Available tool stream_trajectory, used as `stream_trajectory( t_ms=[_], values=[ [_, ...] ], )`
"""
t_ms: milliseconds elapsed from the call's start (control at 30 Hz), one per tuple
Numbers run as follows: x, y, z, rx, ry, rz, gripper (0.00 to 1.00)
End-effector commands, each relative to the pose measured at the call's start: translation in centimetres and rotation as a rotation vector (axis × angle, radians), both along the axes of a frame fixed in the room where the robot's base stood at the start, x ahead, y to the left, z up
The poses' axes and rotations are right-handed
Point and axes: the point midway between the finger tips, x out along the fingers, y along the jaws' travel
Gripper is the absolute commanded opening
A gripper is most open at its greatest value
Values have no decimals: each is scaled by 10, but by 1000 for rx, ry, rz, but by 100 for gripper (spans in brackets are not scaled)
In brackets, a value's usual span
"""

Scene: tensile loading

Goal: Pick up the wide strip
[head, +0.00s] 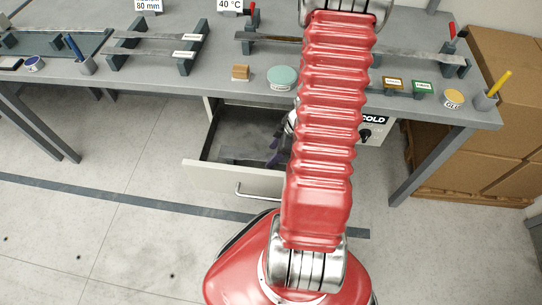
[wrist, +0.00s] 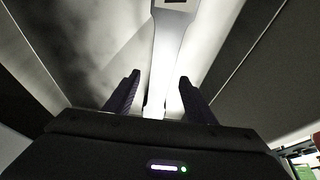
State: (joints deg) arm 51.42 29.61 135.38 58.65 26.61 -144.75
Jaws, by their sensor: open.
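In the wrist view a pale strip (wrist: 172,38) with a broad far end and a narrower neck runs away from me between my fingers. A dark mark shows on its far end. My gripper (wrist: 159,80) is open, with one finger on each side of the strip; I cannot tell whether either touches it. In the head view my gripper (head: 275,150) is down inside the open drawer (head: 198,172), partly hidden by my red arm. The strip's near end is hidden by the gripper body, and its width against other strips cannot be judged.
The grey table (head: 215,88) above the drawer holds metal strips on dark racks, including two labelled strips (head: 155,45) at the left. A teal round tin (head: 282,76) and a pen cup (head: 486,100) stand near its front edge. Cardboard boxes (head: 490,150) stand at the right.

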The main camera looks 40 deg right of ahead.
Motion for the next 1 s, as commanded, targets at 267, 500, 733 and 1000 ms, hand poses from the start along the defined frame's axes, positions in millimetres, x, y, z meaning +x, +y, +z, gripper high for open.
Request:
stream_trajectory(
  t_ms=[267,500,733,1000],
  values=[
    [0,0,-1,0,0,0,50],
    [0,0,-1,0,0,-1,50],
    [0,0,-1,0,0,-1,39],
    [0,0,-1,0,0,-1,20]
  ],
)
